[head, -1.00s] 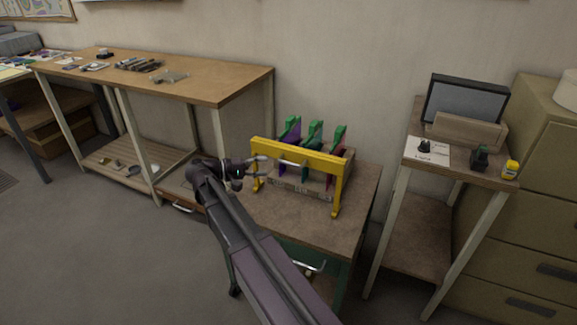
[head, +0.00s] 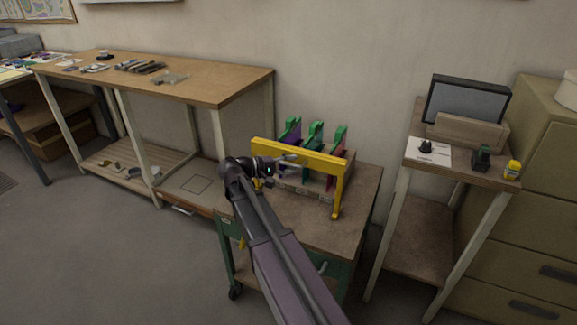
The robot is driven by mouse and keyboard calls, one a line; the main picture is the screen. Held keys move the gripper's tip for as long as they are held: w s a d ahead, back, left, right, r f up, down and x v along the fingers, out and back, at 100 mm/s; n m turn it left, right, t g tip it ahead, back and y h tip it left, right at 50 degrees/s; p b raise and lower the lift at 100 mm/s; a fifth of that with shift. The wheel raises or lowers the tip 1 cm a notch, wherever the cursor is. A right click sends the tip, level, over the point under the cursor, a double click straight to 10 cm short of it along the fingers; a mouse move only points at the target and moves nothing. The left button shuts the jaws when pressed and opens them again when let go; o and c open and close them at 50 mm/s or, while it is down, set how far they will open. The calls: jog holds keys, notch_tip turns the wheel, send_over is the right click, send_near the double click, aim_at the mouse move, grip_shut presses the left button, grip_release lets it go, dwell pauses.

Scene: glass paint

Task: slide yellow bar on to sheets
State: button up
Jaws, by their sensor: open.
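The yellow bar (head: 318,161) is a frame with a long top rail and legs at its ends. It stands on the brown top of a small green cart. Behind it, coloured sheets (head: 291,133) in purple and red stand upright, with green holders (head: 316,133) on top. My gripper (head: 288,169) is open at the front left of the bar, its fingers pointing right toward the rail. I cannot tell whether the fingers touch the bar. My wrist and arm hide part of the bar's left leg and the cart's left side.
The cart top (head: 358,195) is bare at the right and front. A long workbench (head: 215,82) with tools stands to the left.

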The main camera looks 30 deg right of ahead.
grip_shut()
jog(key=w+d, duration=0.4)
jog(key=d, duration=0.1)
dwell(0.3)
grip_release()
jog(key=shift+d, duration=0.1)
